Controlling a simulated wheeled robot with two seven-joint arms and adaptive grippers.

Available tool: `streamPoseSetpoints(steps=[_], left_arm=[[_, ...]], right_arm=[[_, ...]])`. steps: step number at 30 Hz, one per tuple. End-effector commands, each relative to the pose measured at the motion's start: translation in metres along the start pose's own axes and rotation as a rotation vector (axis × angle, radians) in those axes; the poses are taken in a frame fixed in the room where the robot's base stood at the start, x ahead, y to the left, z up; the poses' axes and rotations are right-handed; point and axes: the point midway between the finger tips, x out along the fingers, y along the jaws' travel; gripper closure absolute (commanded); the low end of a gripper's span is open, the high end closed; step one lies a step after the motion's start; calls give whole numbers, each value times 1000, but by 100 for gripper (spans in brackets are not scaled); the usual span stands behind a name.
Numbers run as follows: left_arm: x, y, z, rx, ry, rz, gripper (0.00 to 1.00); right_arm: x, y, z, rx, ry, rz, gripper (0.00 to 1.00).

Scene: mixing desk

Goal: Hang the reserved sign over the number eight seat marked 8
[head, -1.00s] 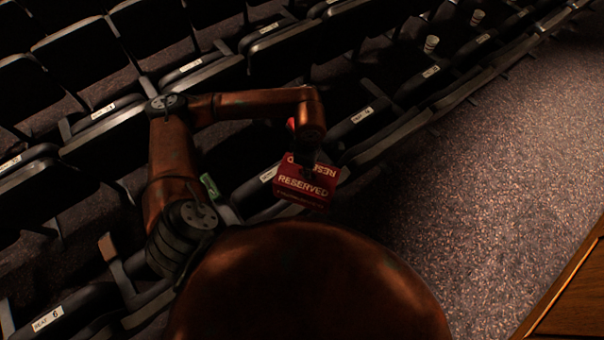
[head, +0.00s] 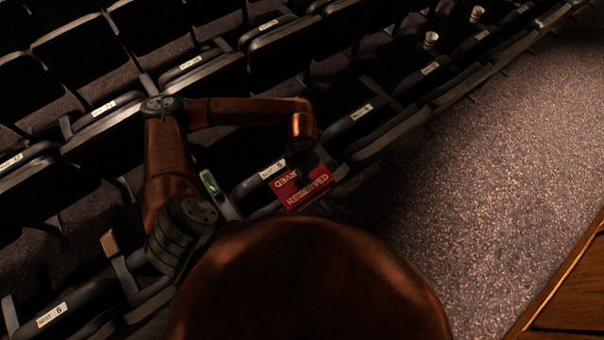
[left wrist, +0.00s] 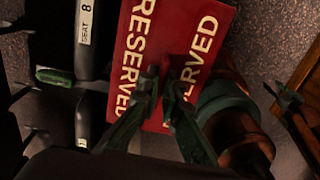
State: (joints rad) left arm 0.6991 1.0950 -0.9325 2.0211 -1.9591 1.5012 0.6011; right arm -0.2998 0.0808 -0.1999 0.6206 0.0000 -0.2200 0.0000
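The red reserved sign (head: 308,188) is a folded tent with white lettering, held tilted near the front seat row. Its two panels also show in the left wrist view (left wrist: 205,28). My left gripper (head: 303,167) is shut on its fold; both fingers (left wrist: 163,88) meet there in the wrist view. The number eight seat has a white label (head: 272,168) just left of the sign. That label reads SEAT 8 in the wrist view (left wrist: 85,22), and the sign is beside it. The sign hides part of this seat.
A neighbouring labelled seat (head: 362,112) is up and to the right; seat 6 (head: 52,315) is at the lower left. A green-topped armrest (head: 210,183) stands left of the sign. Cups (head: 430,40) stand farther back. Speckled floor (head: 500,180) is open at right, beside a wooden edge (head: 575,300).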

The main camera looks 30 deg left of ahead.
Motion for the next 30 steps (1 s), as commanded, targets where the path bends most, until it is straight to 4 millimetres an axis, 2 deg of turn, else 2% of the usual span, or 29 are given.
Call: streamPoseSetpoints(steps=[8,30], left_arm=[[35,-1,0,2,1,-1,100],[120,-1,0,2,2,0,100]], right_arm=[[19,-1,0,-1,1,-1,60],[86,-6,21,0,-22,-5,60]])
